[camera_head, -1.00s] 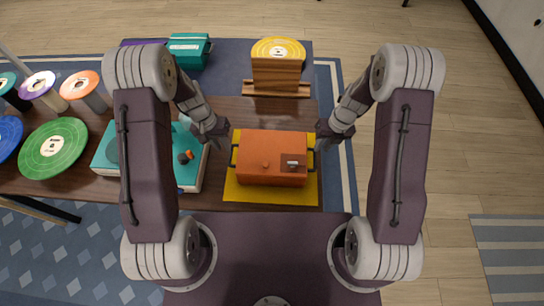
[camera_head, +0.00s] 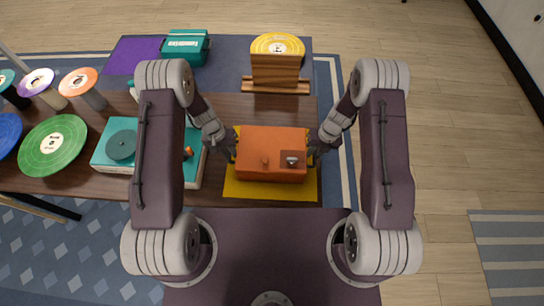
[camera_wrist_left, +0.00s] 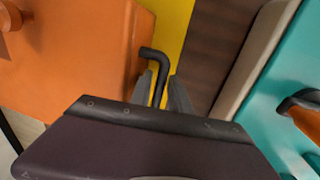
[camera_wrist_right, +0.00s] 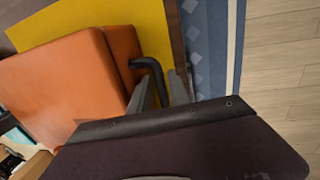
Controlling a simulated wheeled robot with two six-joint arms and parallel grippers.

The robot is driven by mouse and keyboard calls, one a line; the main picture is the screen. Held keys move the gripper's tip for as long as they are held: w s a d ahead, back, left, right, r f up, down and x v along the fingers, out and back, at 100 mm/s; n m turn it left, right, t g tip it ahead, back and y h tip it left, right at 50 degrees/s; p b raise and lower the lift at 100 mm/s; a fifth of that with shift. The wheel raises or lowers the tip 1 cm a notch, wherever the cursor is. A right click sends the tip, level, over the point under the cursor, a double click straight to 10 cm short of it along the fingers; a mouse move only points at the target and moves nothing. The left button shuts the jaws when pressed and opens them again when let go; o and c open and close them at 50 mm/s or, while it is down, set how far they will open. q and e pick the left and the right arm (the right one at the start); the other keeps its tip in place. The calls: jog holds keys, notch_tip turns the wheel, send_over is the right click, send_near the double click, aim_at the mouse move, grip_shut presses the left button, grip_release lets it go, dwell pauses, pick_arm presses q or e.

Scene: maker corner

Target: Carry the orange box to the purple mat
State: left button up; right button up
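The orange box (camera_head: 271,154) sits on a yellow mat (camera_head: 230,185) at the table's near right, with a dark handle on each side. The purple mat (camera_head: 135,56) lies at the far left, beyond the brown table. My left gripper (camera_head: 231,154) is at the box's left handle; in the left wrist view its open fingers (camera_wrist_left: 163,82) straddle that handle (camera_wrist_left: 157,62). My right gripper (camera_head: 313,151) is at the right handle; in the right wrist view its open fingers (camera_wrist_right: 161,80) straddle that handle (camera_wrist_right: 150,63). Small gaps show beside both handles.
A teal box (camera_head: 186,46) stands beside the purple mat. A turntable (camera_head: 108,160) stands left of the orange box. A wooden stand with a yellow record (camera_head: 277,44) is behind it. Several records (camera_head: 53,146) stand at left. Open floor (camera_head: 450,150) lies right.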

pick_arm(q)
jog(key=shift+d+f, duration=0.1)
jog(key=shift+f, duration=0.25)
pick_arm(e)
jog(key=shift+f, duration=0.35)
jog(key=shift+a, duration=0.1)
pick_arm(q)
grip_shut()
pick_arm(e)
grip_shut()
dwell(0.6)
